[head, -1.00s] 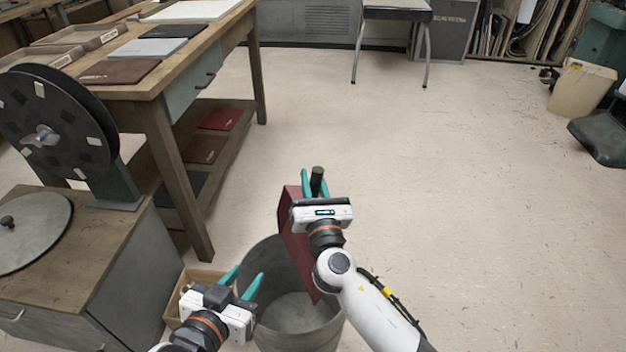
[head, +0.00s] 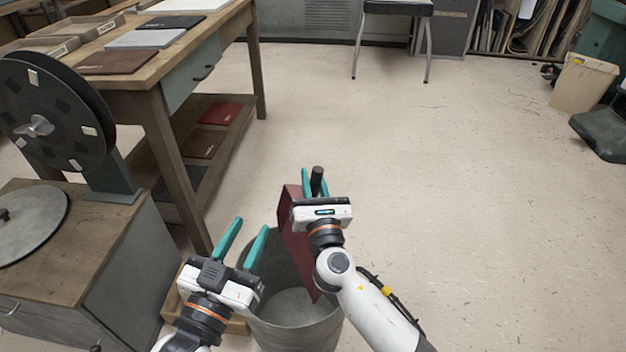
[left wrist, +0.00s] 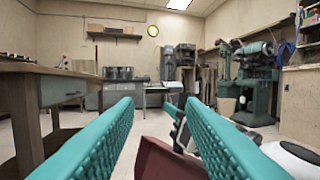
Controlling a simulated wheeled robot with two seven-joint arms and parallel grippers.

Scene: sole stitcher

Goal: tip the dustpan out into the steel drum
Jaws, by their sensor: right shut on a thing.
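The red dustpan (head: 297,240) is tilted steeply, on edge, with its lower end inside the mouth of the steel drum (head: 302,333). My right gripper (head: 316,184) is shut on the dustpan's dark handle (head: 317,178) above the drum's far rim. The drum stands on the floor, and the visible part of its inside is bare grey. My left gripper (head: 243,244) is open and empty, above the drum's left rim. In the left wrist view its teal fingers are spread, and part of the red dustpan (left wrist: 165,160) shows beyond them.
A cardboard box (head: 238,325) stands against the drum's left side. A wooden-topped cabinet (head: 75,250) with a reel is at the left, and a workbench (head: 150,80) stands behind it. The floor (head: 480,220) to the right is clear.

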